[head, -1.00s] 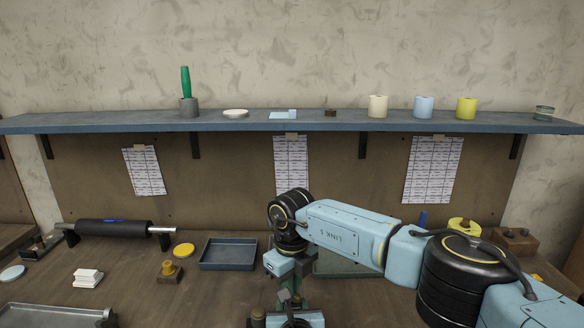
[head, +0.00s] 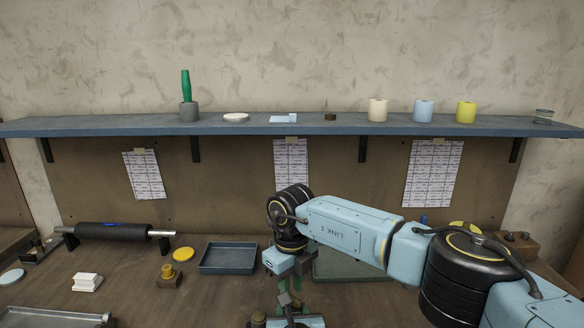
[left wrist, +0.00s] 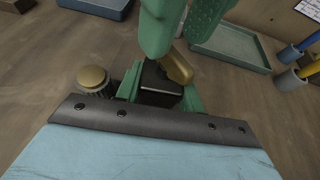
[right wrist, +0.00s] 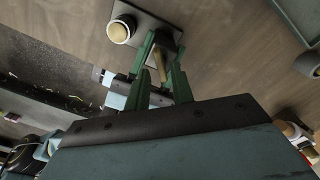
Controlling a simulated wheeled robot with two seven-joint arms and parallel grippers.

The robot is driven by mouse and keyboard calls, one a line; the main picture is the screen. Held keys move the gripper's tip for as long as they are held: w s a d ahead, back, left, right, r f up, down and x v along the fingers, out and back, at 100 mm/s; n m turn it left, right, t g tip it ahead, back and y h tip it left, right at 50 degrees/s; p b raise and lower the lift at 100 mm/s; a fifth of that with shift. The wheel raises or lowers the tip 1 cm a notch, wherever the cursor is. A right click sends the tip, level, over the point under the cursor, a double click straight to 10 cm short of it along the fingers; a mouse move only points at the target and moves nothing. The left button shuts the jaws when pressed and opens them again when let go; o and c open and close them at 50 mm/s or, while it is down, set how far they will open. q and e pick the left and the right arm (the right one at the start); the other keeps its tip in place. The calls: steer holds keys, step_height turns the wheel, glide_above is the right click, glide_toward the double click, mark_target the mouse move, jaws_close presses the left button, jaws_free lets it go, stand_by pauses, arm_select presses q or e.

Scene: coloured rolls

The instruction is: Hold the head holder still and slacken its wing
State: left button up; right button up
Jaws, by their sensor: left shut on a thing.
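The head holder is a dark block (left wrist: 160,88) with a brass wing (left wrist: 178,66) beside its top. My left gripper (left wrist: 158,98) has its green fingers shut on the block, one on each side. My right gripper (right wrist: 160,62) reaches down from above, its green fingers apart on either side of the wing, which also shows in the right wrist view (right wrist: 159,66). I cannot tell whether a finger touches the wing. In the head view my right gripper (head: 292,287) is at the bottom centre, and the holder is mostly hidden there behind the grippers.
A brass knob (left wrist: 93,79) stands close beside the left gripper. A blue-grey tray (head: 228,255) and a green tray (left wrist: 232,50) lie behind on the bench. A black roller (head: 112,231) rests at the left. Coloured rolls stand on the shelf (head: 330,125), well above.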

arm_select(q)
steer(key=shift+s+f, duration=0.1)
steer(key=shift+f, duration=0.1)
arm_select(e)
steer(key=shift+r, duration=2.2)
arm_select(q)
steer(key=o, duration=1.2)
steer(key=shift+r, duration=0.15)
steer(key=shift+p+v, duration=0.6)
steer(key=shift+v, duration=1.4)
arm_select(e)
steer(key=shift+r, duration=0.55)
arm_select(q)
steer(key=shift+p+v, duration=0.5)
steer(key=shift+v, duration=1.9)
arm_select(e)
steer(key=shift+r, duration=0.45)
